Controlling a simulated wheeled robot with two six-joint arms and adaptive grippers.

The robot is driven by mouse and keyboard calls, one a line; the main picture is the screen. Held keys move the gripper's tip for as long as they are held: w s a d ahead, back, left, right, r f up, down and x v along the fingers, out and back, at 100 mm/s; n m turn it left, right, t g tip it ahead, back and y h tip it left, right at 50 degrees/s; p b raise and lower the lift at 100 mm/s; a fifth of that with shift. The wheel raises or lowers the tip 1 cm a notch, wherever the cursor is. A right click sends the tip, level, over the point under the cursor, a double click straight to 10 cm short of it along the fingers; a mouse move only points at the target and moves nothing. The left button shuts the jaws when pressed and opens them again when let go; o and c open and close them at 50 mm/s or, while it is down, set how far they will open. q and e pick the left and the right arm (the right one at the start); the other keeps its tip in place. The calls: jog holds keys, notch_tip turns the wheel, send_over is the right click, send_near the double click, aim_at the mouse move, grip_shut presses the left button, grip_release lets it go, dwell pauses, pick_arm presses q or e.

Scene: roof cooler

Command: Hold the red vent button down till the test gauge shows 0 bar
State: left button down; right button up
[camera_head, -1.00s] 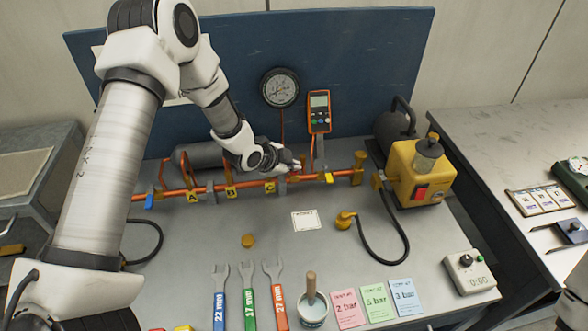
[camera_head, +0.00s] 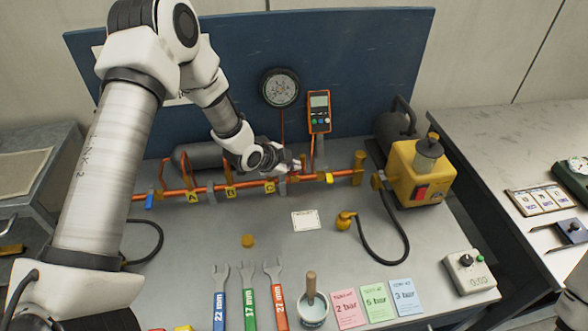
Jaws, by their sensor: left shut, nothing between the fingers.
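My left gripper (camera_head: 293,165) is shut with nothing between its fingers, at the copper pipe (camera_head: 245,187) in front of the blue back panel. The red vent button cannot be made out; the gripper may cover it, and I cannot tell whether the fingers press on anything. A round dial gauge (camera_head: 280,88) and an orange handheld meter with a screen (camera_head: 319,111) are at the back panel, above the gripper. Their readings are too small to tell, and I cannot tell which is the test gauge. My right gripper is not in view.
A yellow pump with a red switch (camera_head: 421,192) stands right of the pipe, its black hose (camera_head: 399,246) on the bench. Wrenches (camera_head: 249,300), a pot with a brush (camera_head: 312,310), coloured cards (camera_head: 375,300) and a timer (camera_head: 468,273) lie along the front. The bench middle is mostly clear.

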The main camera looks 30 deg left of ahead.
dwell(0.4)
pick_arm(q)
jog(key=shift+r+p, duration=0.75)
jog(key=shift+r, duration=0.15)
jog(key=shift+r+p, duration=1.9)
jog(key=shift+r, duration=0.6)
dwell(0.9)
notch_tip(320, 180, up, 4)
jog(key=p, duration=0.3)
notch_tip(320, 180, down, 9)
jog(key=b, duration=0.7)
dwell(1.1)
